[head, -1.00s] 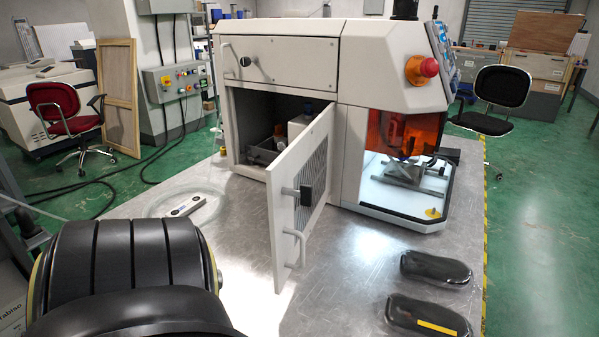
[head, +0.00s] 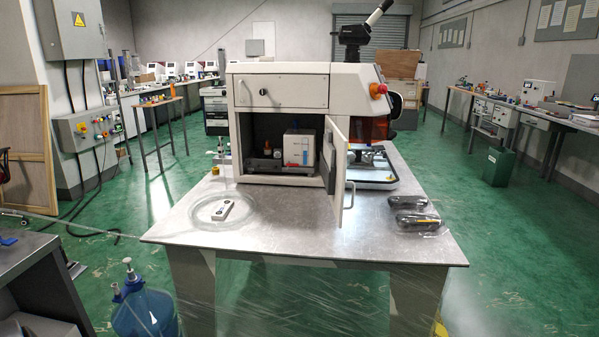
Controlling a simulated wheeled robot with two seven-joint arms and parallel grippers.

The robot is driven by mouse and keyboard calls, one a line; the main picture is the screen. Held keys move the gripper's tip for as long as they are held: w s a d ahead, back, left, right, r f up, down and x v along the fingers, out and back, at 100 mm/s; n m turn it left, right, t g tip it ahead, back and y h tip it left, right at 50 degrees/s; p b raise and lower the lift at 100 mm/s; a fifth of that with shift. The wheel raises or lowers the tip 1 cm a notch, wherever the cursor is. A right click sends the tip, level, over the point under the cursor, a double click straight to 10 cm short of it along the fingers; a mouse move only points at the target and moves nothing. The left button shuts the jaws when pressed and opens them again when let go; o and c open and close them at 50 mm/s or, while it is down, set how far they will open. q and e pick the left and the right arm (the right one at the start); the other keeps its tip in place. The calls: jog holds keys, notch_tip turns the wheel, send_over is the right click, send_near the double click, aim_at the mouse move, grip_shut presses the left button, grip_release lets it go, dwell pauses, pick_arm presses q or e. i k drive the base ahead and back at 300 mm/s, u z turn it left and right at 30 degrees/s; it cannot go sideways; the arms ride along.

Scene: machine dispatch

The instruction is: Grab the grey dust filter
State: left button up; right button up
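I cannot pick out the grey dust filter for certain. A light-coloured machine (head: 282,92) stands on the metal table, and its lower front compartment is open. Inside are a whitish box (head: 299,150), a small orange-brown part (head: 267,147) and a low dark grey part (head: 262,164); these are too small to identify surely. The compartment door (head: 337,180) is swung open toward me at the right. Two dark, rounded, glossy objects (head: 411,201) (head: 417,219) lie on the table to the right. Neither of my grippers is in view.
A small light device (head: 222,211) lies inside a coiled clear hose on the table's left. The metal table (head: 290,228) is bare in front of the machine. A blue water bottle (head: 145,312) stands at lower left beside a dark bench (head: 25,255). Green floor is open on the right.

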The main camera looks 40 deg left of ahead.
aim_at(328, 151)
jog(key=u, duration=1.15)
jog(key=i, duration=0.95)
jog(key=z, duration=0.1)
